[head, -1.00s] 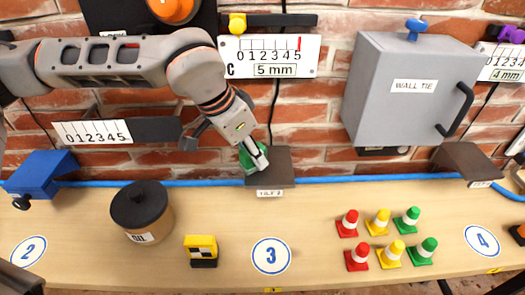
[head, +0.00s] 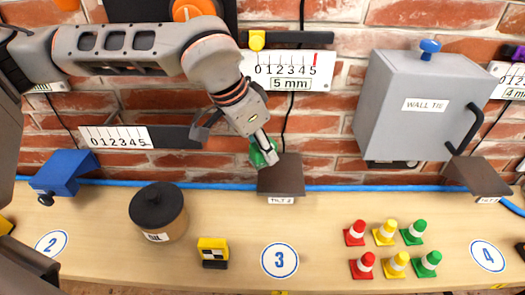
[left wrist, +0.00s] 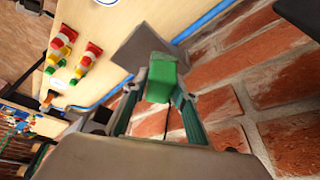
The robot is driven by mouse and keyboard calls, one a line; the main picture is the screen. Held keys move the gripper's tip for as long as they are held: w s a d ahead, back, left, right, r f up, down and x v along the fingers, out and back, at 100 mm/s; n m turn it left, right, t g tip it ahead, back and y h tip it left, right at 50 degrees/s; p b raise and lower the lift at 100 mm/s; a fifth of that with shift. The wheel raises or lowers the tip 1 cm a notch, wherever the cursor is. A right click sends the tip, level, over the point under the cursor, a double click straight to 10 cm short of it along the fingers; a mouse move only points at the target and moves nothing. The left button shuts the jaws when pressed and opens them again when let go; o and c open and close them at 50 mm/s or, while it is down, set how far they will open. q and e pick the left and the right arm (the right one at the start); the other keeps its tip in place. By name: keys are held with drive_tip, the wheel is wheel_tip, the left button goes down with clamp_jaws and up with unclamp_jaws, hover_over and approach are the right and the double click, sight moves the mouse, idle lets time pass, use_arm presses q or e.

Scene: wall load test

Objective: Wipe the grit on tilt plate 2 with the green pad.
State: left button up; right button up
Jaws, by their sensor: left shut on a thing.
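My left gripper (head: 267,152) is shut on the green pad (head: 258,157) at the upper left edge of a dark brown tilt plate (head: 284,176). The tag below the plate seems to read TILT 2. In the left wrist view the pad (left wrist: 161,85) sits between both fingers, in front of the grey-looking plate (left wrist: 140,43). I cannot tell whether pad and plate touch. No grit can be made out on the plate. My right gripper is not in view.
A blue hose (head: 340,188) runs along the bench's back edge. A dark lidded pot (head: 158,212) and a yellow-black block (head: 212,252) stand left of the plate. Several small cones (head: 385,232) stand to the right, below a grey wall box (head: 425,105).

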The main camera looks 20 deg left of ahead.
use_arm(q)
drive_tip(key=shift+r, duration=0.7)
